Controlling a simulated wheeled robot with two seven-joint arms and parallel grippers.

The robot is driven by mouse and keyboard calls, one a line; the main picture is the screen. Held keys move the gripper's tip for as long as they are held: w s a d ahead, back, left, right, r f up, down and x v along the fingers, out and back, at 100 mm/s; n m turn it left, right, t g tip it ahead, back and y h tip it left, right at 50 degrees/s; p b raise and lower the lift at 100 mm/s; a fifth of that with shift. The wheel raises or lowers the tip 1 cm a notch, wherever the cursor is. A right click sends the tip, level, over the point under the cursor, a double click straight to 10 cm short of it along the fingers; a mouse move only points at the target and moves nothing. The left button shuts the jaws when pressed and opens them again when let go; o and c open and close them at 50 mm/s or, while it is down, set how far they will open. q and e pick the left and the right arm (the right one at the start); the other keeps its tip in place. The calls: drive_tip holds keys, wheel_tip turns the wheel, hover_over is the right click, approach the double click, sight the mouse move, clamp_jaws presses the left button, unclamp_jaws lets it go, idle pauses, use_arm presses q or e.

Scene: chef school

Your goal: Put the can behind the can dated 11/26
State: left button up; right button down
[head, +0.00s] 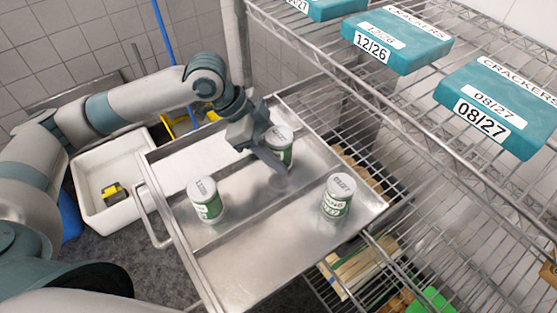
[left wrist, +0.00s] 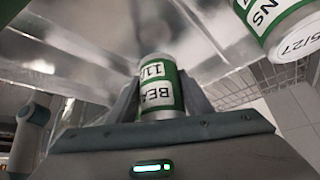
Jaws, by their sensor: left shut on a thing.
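My left gripper (head: 270,158) is shut on a green and white can (head: 281,152) at the far part of the metal tray (head: 255,267). In the left wrist view this can (left wrist: 157,93) stands between the fingers, its label starting "BEA" and "11/"; the rest is hidden. A second can (head: 207,205) stands upright to the left, nearer me; its small lid date looks like 11/26. A third can (head: 337,203) stands upright at the right, with a lid date ending in /27, and also shows in the left wrist view (left wrist: 275,22). My right gripper is not in view.
Low dividers split the tray into lanes. A wire shelf (head: 390,120) on the right holds teal cracker boxes (head: 400,45) dated 12/26 and 08/27 (head: 500,95). A white bin (head: 103,195) stands on the floor at the left. The tray's near part is bare.

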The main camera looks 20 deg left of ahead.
use_arm(q)
drive_tip(key=shift+f+p, duration=0.45)
drive_tip(key=shift+f, duration=1.4)
drive_tip(key=o, duration=1.3)
drive_tip(key=shift+f, duration=0.1)
drive_tip(key=shift+a+r, duration=0.35)
drive_tip(key=shift+r, duration=0.15)
drive_tip(key=shift+b+v, duration=1.55)
drive_tip(key=shift+v, duration=3.95)
